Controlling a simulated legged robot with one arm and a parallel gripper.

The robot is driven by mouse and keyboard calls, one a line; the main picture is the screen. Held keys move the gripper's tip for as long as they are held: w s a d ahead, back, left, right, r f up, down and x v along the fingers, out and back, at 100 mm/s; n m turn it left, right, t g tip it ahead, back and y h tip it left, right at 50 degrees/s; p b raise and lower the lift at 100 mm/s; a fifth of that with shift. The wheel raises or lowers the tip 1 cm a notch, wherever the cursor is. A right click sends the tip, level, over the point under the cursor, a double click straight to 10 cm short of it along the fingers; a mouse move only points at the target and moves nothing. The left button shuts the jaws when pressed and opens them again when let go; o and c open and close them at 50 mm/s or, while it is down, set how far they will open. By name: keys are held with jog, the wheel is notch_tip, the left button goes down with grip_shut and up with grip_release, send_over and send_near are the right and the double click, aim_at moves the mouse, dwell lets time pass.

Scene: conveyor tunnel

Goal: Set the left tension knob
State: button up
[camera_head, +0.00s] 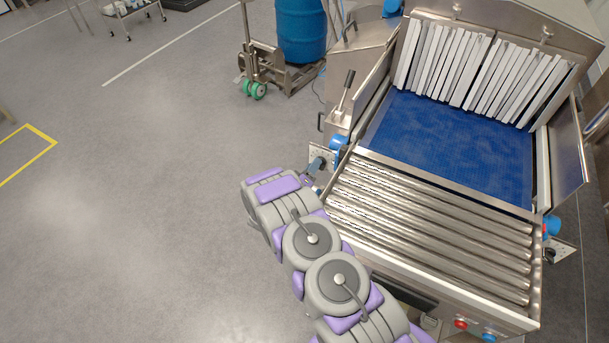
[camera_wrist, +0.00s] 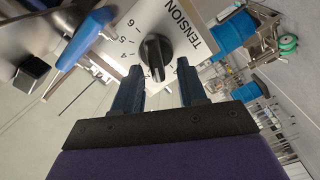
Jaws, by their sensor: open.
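The left tension knob (camera_wrist: 155,54) is a black ridged dial on a white plate (camera_wrist: 193,17) lettered TENSION with a number scale; 4, 5 and 6 are readable. It shows in the wrist view at the upper middle. My gripper (camera_wrist: 158,72) is open, its two dark blue fingers pointing at the knob, one towards each side of it. I cannot tell whether the fingertips touch it. In the head view my gripper (camera_head: 312,172) is at the conveyor's left side beside the plate (camera_head: 322,154); the knob itself is hidden there.
The conveyor has steel rollers (camera_head: 430,220), a blue belt (camera_head: 445,140) and white strip curtains (camera_head: 440,65). A lever (camera_head: 346,88) stands at its left side. A blue handle (camera_wrist: 78,50) lies left of the plate. A blue barrel (camera_head: 300,30) stands behind. The floor at left is clear.

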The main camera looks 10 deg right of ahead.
jog(key=v, duration=1.7)
jog(key=shift+a, duration=0.25)
